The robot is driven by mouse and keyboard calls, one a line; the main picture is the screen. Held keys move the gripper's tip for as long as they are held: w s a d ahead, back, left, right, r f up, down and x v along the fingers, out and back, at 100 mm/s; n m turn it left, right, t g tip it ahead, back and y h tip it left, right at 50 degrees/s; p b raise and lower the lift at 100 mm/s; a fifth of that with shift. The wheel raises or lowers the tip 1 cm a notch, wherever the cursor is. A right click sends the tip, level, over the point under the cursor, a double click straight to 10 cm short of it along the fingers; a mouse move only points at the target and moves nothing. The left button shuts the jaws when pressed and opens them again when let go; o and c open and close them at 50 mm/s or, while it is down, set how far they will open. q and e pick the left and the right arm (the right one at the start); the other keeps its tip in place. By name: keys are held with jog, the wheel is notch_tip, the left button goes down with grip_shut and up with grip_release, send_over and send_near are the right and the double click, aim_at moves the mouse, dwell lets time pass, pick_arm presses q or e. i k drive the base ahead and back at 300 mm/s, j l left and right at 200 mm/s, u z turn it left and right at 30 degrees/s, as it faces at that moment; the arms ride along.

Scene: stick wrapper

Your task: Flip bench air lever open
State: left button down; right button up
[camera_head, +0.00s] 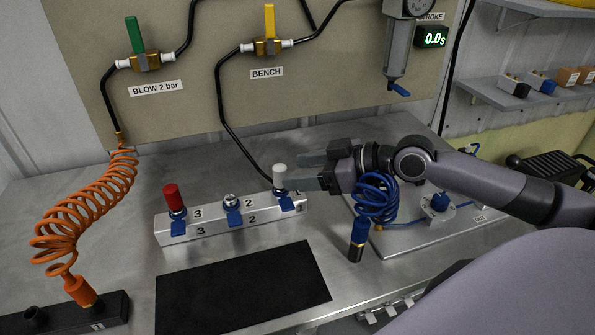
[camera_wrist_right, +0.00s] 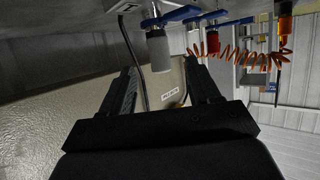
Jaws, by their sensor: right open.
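The bench air lever (camera_head: 270,21) is yellow and stands upright on a brass valve (camera_head: 267,46) on the back panel. The black hose through the valve runs roughly sideways, and the BENCH label (camera_head: 266,72) is below it. My right gripper (camera_head: 300,171) is open, low over the bench beside the white-topped fitting (camera_head: 280,178), well below and in front of the lever. In the wrist view, the open fingers (camera_wrist_right: 160,70) have the white cap (camera_wrist_right: 160,54) in line between them. I cannot tell whether they touch it. My left gripper is out of view.
A metal manifold (camera_head: 230,228) carries red, silver and white-topped fittings. A green lever (camera_head: 134,34) is left of the yellow one. A blue coiled hose (camera_head: 376,205) hangs by my right wrist. An orange coil (camera_head: 85,205) is at left. A black mat (camera_head: 242,291) lies in front.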

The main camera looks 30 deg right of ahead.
aim_at(269, 9)
jog(key=k+l, duration=1.2)
jog(key=l, duration=0.2)
